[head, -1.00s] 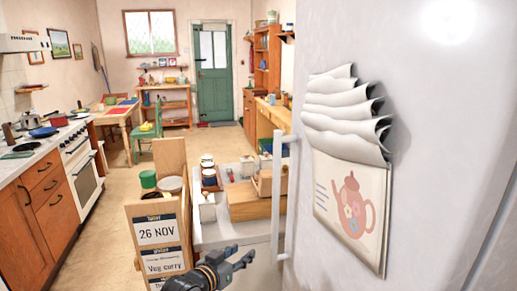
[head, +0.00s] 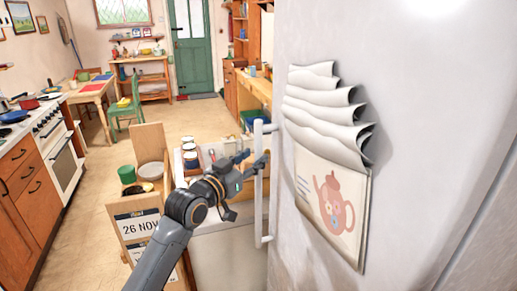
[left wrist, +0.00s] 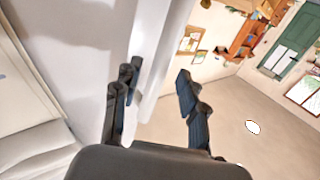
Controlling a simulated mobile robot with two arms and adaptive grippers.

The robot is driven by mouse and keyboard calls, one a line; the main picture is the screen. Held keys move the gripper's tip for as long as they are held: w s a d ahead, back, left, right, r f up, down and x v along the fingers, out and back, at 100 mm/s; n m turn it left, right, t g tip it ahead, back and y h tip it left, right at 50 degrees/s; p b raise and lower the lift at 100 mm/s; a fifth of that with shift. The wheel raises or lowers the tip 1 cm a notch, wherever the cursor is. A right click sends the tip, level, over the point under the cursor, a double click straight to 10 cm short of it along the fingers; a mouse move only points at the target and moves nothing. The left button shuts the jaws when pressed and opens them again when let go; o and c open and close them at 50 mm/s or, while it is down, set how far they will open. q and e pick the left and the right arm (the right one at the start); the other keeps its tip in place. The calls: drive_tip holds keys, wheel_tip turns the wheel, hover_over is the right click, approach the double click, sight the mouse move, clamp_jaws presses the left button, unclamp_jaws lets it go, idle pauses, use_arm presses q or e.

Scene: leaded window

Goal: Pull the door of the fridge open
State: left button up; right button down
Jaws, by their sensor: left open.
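The fridge door (head: 420,90) is the big pale panel filling the right of the head view, and it looks shut. Its white vertical bar handle (head: 259,205) runs along the door's left edge. My left gripper (head: 253,158) is open at the upper part of this handle, with its fingers overlapping the bar in the picture. In the left wrist view, the white handle (left wrist: 160,50) runs between the two spread fingers of the left gripper (left wrist: 157,82), nearer the left finger. I cannot tell whether a finger touches it. My right gripper is not in view.
Papers with a teapot picture (head: 333,205) hang on the door. A menu board (head: 137,228) stands left of my forearm, and a cluttered worktop lies behind the gripper. The stove (head: 62,160) is at the left. Open floor (head: 95,215) lies between.

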sight(256, 156)
use_arm(q)
drive_tip(key=shift+x, duration=1.65)
clamp_jaws()
